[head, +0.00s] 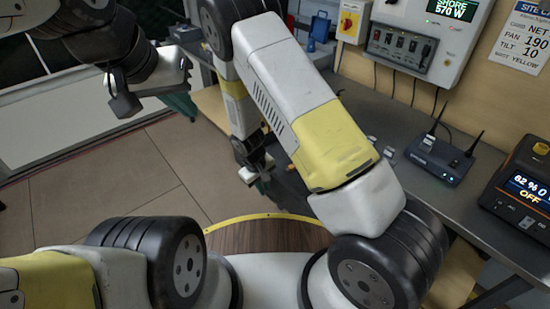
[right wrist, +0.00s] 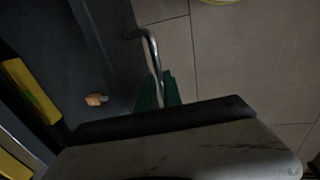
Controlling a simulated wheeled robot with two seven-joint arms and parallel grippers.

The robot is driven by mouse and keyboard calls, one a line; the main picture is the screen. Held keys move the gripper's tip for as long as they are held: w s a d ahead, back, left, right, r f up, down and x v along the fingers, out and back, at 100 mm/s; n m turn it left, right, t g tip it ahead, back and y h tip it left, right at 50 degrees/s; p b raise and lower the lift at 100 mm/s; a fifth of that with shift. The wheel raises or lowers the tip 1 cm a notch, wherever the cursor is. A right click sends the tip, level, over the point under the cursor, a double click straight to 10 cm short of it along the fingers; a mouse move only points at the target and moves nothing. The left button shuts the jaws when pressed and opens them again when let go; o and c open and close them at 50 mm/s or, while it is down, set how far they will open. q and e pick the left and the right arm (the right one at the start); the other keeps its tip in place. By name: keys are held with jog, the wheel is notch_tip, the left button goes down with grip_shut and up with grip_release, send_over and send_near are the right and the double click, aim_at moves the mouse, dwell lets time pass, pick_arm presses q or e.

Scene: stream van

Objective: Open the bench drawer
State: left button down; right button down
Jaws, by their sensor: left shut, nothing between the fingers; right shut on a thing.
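The bench (head: 345,95) has a dark grey top along the right side of the head view. In the right wrist view, a bent metal bar handle (right wrist: 150,48) runs down between the green fingertips of my right gripper (right wrist: 158,90), which is shut on it. In the head view my right gripper (head: 262,178) is low beside the bench front, and my arm hides much of the drawer area. A dark panel or surface (right wrist: 85,60) lies left of the handle; I cannot tell how far the drawer is out. My left gripper (head: 155,92) is shut and empty at upper left.
On the bench stand a router (head: 440,158) with antennas and a dark orange-trimmed meter (head: 522,185). A small orange-and-white item (right wrist: 97,99) lies on the dark surface. The tiled floor (head: 120,180) left of the bench is clear.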

jog(key=shift+s+a, duration=0.85)
jog(key=shift+a, duration=0.3)
jog(key=c, duration=1.5)
grip_release()
jog(key=r, duration=0.5)
jog(key=s+a+r, duration=0.1)
jog(key=r, duration=0.1)
jog(key=shift+a+r, duration=0.1)
jog(key=shift+r, duration=0.25)
